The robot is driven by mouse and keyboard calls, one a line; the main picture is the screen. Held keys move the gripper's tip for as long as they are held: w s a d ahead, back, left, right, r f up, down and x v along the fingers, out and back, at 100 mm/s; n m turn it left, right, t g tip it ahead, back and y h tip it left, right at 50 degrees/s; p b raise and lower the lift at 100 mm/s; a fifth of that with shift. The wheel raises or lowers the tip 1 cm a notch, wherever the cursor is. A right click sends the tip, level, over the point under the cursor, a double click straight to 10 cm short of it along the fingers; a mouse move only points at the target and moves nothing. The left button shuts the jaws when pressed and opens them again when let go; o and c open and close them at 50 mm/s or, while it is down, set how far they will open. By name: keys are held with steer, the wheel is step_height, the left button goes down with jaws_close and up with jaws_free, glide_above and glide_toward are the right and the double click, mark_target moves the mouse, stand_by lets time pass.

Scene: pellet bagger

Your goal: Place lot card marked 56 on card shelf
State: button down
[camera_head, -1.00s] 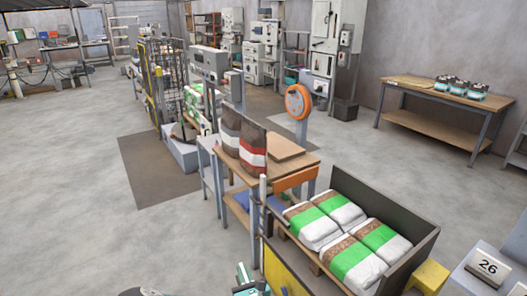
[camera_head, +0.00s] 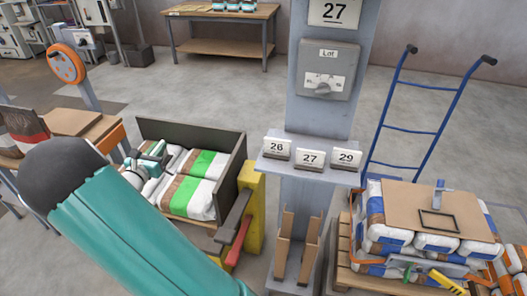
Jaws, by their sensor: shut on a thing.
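The card shelf (camera_head: 270,166) is a small grey ledge on a grey post, right of the middle. Three white cards stand side by side on it: 26 (camera_head: 277,148), 27 (camera_head: 310,158) and 29 (camera_head: 345,158). I cannot make out a card marked 56. My teal arm crosses the lower left. My gripper (camera_head: 150,160) shows small behind it, over the left end of the crate of bags, well left of the shelf. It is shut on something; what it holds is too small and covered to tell.
Above the shelf hang a Lot dial box (camera_head: 326,70) and a 27 sign (camera_head: 334,12). The dark-walled crate (camera_head: 195,131) and a yellow post (camera_head: 255,190) stand left of the shelf. A blue hand truck (camera_head: 412,130) and a bag stack (camera_head: 415,235) stand right.

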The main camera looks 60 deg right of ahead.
steer(key=s+d+r+m+g+y, duration=0.4)
steer(key=s+d+m+g, duration=0.3)
steer(key=s, duration=0.3)
steer(key=s+d+r+m+g+y, duration=0.5)
steer(key=s+d+g, duration=0.3)
steer(key=s+d, duration=0.15)
steer(key=s+d+r+m+g+y, duration=0.4)
steer(key=s+d+m+g, duration=0.25)
steer(key=s, duration=0.45)
glide_above(314, 147)
steer(key=shift+g, duration=0.25)
steer(key=f, duration=0.9)
steer(key=shift+w+a, duration=0.2)
steer(key=shift+s+d+f, duration=0.1)
steer(key=shift+f, duration=0.8)
steer(key=shift+s+d+f, duration=0.1)
steer(key=shift+f, duration=0.75)
steer(key=shift+f, duration=0.2)
